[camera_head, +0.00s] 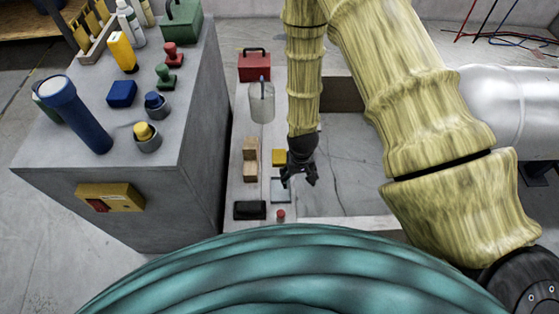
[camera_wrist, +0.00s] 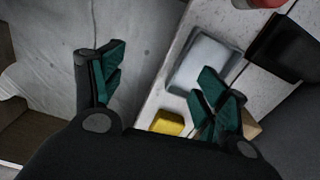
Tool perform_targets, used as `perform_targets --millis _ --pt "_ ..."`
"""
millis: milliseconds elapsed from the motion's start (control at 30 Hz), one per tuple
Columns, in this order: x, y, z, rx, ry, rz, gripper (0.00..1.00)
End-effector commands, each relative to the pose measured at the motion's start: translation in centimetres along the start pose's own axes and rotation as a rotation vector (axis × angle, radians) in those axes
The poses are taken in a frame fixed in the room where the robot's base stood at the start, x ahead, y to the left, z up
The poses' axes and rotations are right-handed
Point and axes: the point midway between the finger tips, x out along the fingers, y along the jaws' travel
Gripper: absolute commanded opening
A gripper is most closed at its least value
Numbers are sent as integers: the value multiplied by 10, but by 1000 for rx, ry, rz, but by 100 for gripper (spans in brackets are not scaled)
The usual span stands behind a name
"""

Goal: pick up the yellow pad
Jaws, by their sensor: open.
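The yellow pad (camera_head: 279,157) lies on the white bench strip (camera_head: 237,190), just left of my gripper in the head view. In the wrist view the yellow pad (camera_wrist: 167,122) shows low in the picture between my fingers, nearer the right one and partly hidden by the gripper body. My gripper (camera_head: 300,180) points down with its fingers spread. In the wrist view my gripper (camera_wrist: 160,75) is open with nothing between the dark green fingertips. It is apart from the pad.
A grey cabinet (camera_head: 190,120) with several objects rises at left.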

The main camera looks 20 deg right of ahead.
Motion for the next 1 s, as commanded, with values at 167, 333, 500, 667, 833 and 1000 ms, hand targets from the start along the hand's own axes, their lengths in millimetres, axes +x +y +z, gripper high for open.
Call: perform_targets --millis 167,333,500,667,833,1000 --pt "-29 -26 -92 57 7 -4 74" --pt "-57 -40 -133 91 0 -6 74" --pt "-62 -43 -143 102 -5 -6 74" --pt "-45 -42 -142 104 -7 -6 74" --pt "-21 -42 -142 103 -6 -6 74" --pt "-10 -42 -141 103 -5 -6 74"
